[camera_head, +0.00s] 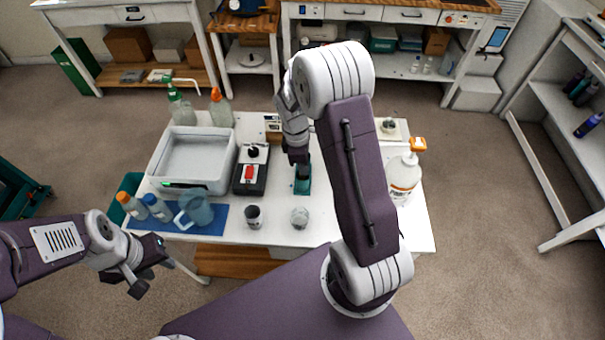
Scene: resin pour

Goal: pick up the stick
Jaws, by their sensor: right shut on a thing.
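My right gripper (299,157) points down over the middle of the white table, just above a small teal holder (302,187). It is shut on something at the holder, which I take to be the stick. The stick is too small and too hidden by the jaws to make out, and I cannot tell whether it is still in the holder. My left gripper (152,277) is empty and appears open, off the table's front left edge.
The white table (390,237) carries a grey tray (160,183), a black device with a red part (250,172), a dark cup (254,217), a clear cup (299,218) and an orange-topped bottle (404,176). A blue mat (213,228) holds a jug (196,210) and bottles.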

